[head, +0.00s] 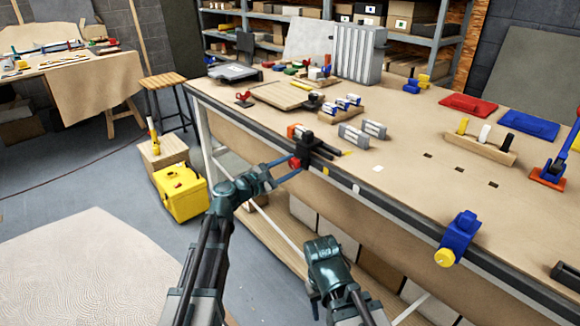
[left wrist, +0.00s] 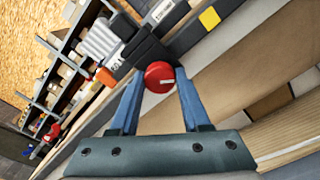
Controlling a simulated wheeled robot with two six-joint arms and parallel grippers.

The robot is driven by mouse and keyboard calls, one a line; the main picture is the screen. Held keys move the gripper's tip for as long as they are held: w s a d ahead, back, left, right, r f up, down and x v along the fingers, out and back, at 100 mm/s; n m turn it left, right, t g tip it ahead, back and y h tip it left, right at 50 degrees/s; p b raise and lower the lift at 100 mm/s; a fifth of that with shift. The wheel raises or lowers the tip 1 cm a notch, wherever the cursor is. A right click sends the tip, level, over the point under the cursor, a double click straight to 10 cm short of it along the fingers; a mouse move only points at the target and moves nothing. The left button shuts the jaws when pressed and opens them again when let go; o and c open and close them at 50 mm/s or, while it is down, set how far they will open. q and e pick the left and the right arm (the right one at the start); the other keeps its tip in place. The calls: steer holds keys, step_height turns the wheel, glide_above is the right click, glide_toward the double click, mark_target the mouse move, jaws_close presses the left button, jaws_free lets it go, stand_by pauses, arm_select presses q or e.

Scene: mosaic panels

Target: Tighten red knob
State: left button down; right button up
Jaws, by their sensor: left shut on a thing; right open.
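The red knob (head: 294,162) sits on the front of a black clamp (head: 316,146) fixed at the workbench's edge. My left gripper (head: 288,171) reaches it from the left with its blue fingers. In the left wrist view the red knob (left wrist: 159,77) lies between the two fingertips (left wrist: 160,80), and the jaws are shut on it.
A blue clamp with a yellow knob (head: 445,257) sits further right on the bench edge (head: 375,204). Small grey blocks (head: 353,136) and a wooden holder with pegs (head: 478,148) stand on the bench. A yellow toolbox (head: 181,193) is on the floor at left.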

arm_select(q)
steer(key=m, duration=0.4)
steer(key=shift+m, duration=0.3)
steer(key=m, duration=0.3)
steer(key=shift+m, duration=0.4)
steer(key=m, duration=0.4)
steer(key=shift+m, duration=2)
steer(key=shift+c, duration=1.9)
jaws_free()
